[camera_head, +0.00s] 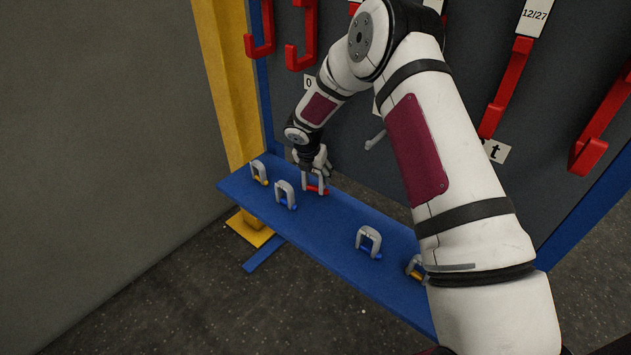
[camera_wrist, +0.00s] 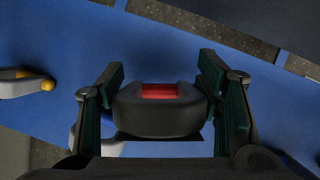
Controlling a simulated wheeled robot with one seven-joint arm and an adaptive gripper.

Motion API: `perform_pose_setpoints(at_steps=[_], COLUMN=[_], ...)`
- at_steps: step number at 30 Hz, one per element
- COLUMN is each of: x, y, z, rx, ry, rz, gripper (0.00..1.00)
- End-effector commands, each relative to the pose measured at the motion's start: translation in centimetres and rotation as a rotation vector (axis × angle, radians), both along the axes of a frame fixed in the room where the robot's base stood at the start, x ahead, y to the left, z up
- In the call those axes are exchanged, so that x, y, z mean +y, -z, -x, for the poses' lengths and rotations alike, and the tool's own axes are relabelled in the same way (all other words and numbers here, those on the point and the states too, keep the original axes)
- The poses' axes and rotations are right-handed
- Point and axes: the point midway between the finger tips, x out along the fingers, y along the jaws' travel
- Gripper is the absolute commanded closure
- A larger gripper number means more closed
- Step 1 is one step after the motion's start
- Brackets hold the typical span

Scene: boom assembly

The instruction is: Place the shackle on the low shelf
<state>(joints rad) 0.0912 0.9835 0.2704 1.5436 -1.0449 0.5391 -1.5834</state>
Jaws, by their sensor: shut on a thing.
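My gripper (camera_head: 313,165) is low over the left part of the blue low shelf (camera_head: 330,230). It is shut on a grey shackle with a red pin (camera_head: 317,189). The shackle is upright, bow up and pin down, at the shelf surface; whether it bears on the shelf or hangs just above it I cannot tell. In the wrist view the dark bow of this shackle (camera_wrist: 160,112) sits between my two finger pads (camera_wrist: 165,105), with the red pin beyond it. The fingers partly hide the bow in the head view.
On the shelf stand a yellow-pin shackle (camera_head: 258,172), a blue-pin shackle (camera_head: 286,194) close left of my gripper, another blue-pin shackle (camera_head: 369,241), and one (camera_head: 416,267) partly behind my arm. Red hooks (camera_head: 301,40) hang on the dark panel above. Shelf between the middle shackles is clear.

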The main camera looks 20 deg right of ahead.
Motion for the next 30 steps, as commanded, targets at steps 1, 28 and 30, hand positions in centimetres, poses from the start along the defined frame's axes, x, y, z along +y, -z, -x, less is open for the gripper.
perform_pose_setpoints(at_steps=[1,28,30], x=[-0.1,0.0,0.0], y=[0.0,3.8,3.8], z=[-0.5,-0.2,-0.2], rx=[-0.003,0.0,0.0], ry=[0.002,0.001,0.001], rz=[-0.001,0.0,0.0], gripper=[0.93,0.2,0.2])
